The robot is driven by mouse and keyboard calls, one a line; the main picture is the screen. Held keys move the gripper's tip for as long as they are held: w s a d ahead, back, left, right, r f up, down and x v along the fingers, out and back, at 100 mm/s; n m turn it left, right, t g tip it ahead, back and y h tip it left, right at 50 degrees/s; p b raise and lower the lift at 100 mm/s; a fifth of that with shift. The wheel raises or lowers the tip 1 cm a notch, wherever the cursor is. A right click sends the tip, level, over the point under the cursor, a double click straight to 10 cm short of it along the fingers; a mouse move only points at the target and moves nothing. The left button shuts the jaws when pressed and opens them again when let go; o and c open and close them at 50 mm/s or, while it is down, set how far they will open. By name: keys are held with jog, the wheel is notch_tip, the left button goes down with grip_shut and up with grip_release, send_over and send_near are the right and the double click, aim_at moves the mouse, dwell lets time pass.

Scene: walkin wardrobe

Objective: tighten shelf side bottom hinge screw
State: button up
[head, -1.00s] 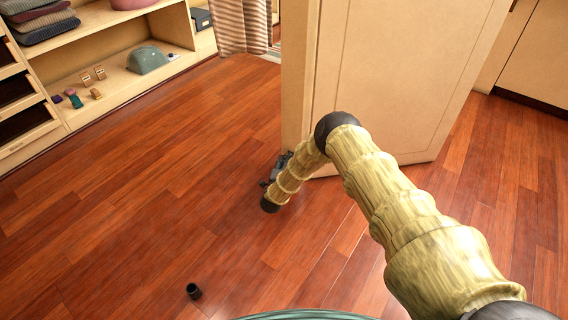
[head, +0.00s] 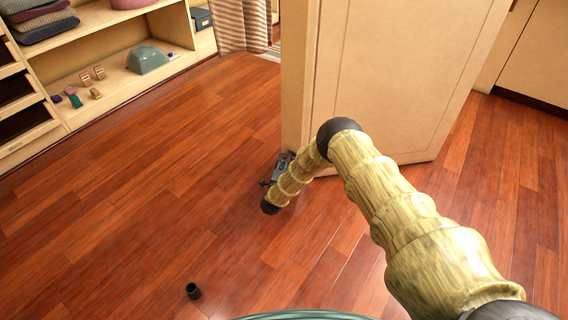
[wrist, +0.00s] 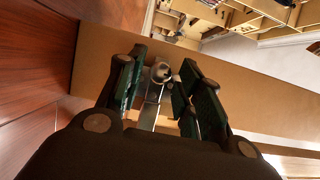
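My gripper (head: 277,168) is low by the bottom left edge of the cabinet door (head: 390,80) in the head view, mostly hidden by my arm. In the wrist view my gripper (wrist: 157,76) has its two dark green fingers apart. A round silvery screw head (wrist: 161,72) sits between the fingertips, with visible gaps at its sides. Silvery hinge metal (wrist: 150,112) lies behind it, against the tan panel edge (wrist: 100,57). I cannot tell whether either finger touches the screw. The hinge and screw cannot be made out in the head view.
A small black cylinder (head: 193,291) lies on the wooden floor (head: 150,200). An open shelf unit (head: 115,85) with clothes, a green bag-like item (head: 148,60) and small objects stands at the upper left.

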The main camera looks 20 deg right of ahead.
dwell(0.3)
jog(key=v, duration=1.2)
dwell(0.3)
